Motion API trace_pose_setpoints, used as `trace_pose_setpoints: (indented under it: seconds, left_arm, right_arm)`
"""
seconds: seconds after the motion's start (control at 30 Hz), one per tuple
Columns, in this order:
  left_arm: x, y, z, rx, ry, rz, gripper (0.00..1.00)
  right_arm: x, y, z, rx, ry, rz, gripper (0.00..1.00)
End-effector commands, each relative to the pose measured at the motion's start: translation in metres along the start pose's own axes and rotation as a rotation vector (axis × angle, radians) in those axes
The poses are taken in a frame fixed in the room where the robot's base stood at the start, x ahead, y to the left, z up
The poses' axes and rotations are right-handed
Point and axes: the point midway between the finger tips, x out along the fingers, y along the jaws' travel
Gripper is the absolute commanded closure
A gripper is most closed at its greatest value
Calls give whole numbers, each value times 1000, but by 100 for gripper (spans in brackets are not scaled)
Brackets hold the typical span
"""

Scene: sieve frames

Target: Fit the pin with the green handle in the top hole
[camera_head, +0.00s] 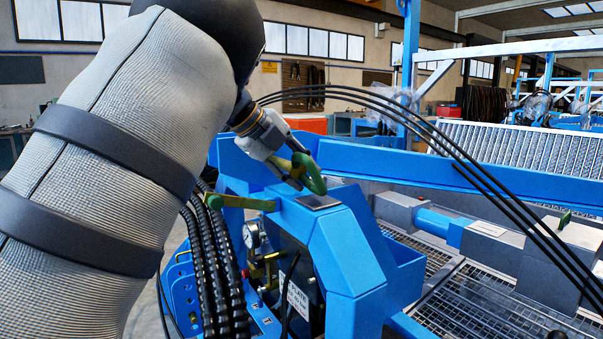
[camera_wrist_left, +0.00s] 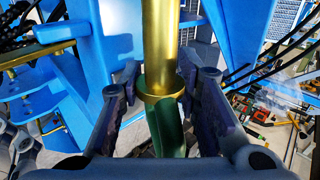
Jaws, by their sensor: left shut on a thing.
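My left gripper (camera_head: 298,168) reaches over the blue machine from the upper left. It is shut on the pin's green handle (camera_head: 312,178). In the left wrist view the two dark fingers (camera_wrist_left: 160,110) stand either side of the green handle (camera_wrist_left: 165,132). The pin's brass shaft (camera_wrist_left: 160,45) and its collar (camera_wrist_left: 160,95) extend away from the gripper. The far end of the shaft runs out of the picture, and I cannot tell the top hole in either view. My right gripper is not in view.
The blue machine frame (camera_head: 345,245) has a dark square plate (camera_head: 318,201) on top, just below the gripper. Another green lever-like part (camera_head: 240,202) sticks out to the left. Black hoses (camera_head: 225,265) and a pressure gauge (camera_head: 251,235) crowd the lower left.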

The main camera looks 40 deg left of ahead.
Motion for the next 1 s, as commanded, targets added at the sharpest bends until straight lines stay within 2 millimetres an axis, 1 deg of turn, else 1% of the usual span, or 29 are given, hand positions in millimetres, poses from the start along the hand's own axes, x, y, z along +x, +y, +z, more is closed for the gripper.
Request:
trace_pose_setpoints:
  seconds: [0.3,0.8,1.0]
  left_arm:
    - [-1,-1,8,2,-2,-3,100]
    - [-2,-1,9,2,-3,-3,100]
    - [-1,-1,14,2,-2,-3,100]
  right_arm:
    - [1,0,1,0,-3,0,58]
    - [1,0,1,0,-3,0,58]
    - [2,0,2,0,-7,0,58]
